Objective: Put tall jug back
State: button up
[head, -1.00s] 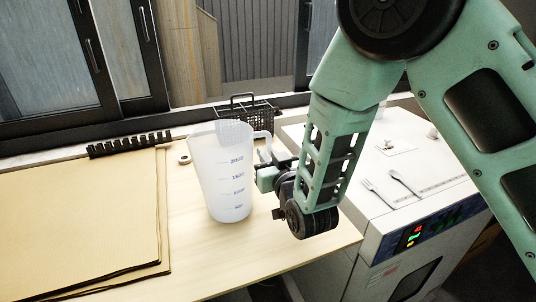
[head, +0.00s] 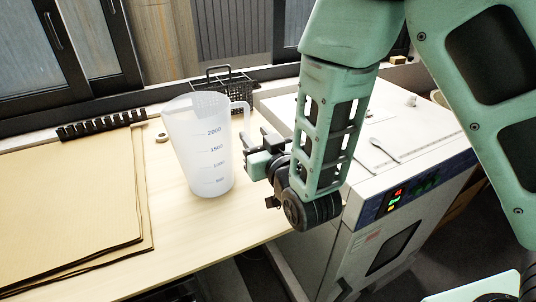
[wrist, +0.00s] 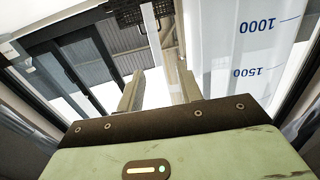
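The tall jug (head: 200,150), translucent white with blue volume marks, stands upright on the pale wooden table. Its handle (head: 245,108) faces right, towards my arm. My gripper (head: 262,142) is just right of the jug, below the top of the handle, and appears apart from it. In the wrist view my gripper (wrist: 160,88) has its two fingers spread with a gap between them. The jug's marked wall (wrist: 245,45) fills the right of that view, outside the fingers. A pale strip beyond the gap may be the handle; I cannot tell.
A black wire basket (head: 224,85) stands behind the jug. A black rack (head: 100,123) and stacked brown boards (head: 70,195) are on the left. The white oven (head: 345,215) stands right of the table, with a spoon (head: 385,150) on top. Bare table lies before the jug.

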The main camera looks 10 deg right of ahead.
jog(key=p+v, duration=0.6)
jog(key=p, duration=0.1)
jog(key=shift+s+r, duration=0.1)
